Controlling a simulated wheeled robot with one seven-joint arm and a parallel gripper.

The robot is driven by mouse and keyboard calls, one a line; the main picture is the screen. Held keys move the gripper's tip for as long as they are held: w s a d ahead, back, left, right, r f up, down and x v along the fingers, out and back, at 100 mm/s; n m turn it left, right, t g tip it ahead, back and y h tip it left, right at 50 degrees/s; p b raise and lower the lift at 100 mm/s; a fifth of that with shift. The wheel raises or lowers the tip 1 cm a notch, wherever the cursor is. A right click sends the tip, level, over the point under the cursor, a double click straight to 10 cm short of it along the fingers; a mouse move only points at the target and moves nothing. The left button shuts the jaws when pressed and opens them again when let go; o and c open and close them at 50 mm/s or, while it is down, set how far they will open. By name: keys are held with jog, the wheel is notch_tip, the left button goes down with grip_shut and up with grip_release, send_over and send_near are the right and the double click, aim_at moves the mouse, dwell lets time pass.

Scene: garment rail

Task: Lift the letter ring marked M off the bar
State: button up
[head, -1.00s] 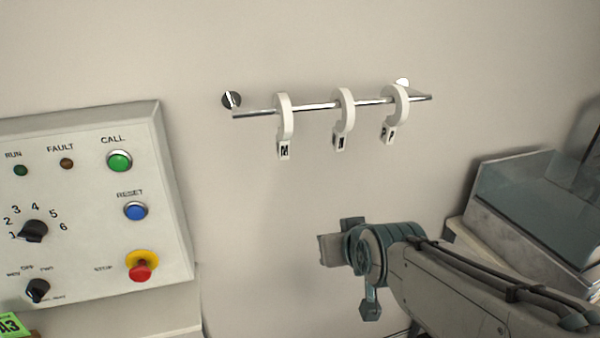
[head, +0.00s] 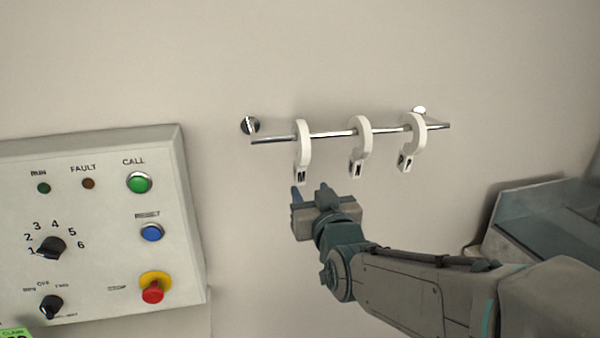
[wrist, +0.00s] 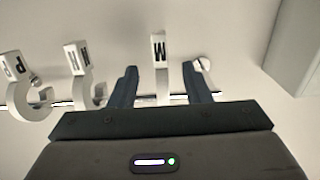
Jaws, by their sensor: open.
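The white letter ring marked M (head: 304,150) hangs leftmost on the metal bar (head: 333,134), its tag at the lower end. In the wrist view the M ring (wrist: 160,55) shows between the two fingers, with a gap on each side. My gripper (head: 311,192) is open and empty, just below the M ring's tag, fingers pointing up. In the wrist view its fingers (wrist: 160,75) stand apart. A middle ring (head: 363,140) and a right ring (head: 414,135) hang on the same bar. The right ring seems to read P in the wrist view; the middle letter is unclear.
A grey control panel (head: 100,225) with buttons and knobs stands at the left. Round wall mounts sit near the bar's left end (head: 250,125) and right end (head: 419,111). The wall above the bar is clear.

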aim_at(302, 175)
jog(key=p+x, duration=0.1)
jog(key=x, duration=0.2)
jog(key=shift+w+a+r, duration=0.1)
jog(key=shift+w, duration=0.15)
jog(key=x, duration=0.2)
jog(key=shift+w+f, duration=0.2)
jog(key=shift+w, duration=0.05)
jog(key=shift+b+x, duration=0.7)
jog(key=shift+x, duration=1.4)
jog(key=shift+a, duration=0.1)
grip_shut()
jog(key=shift+r, duration=0.2)
jog(key=shift+r, duration=1.4)
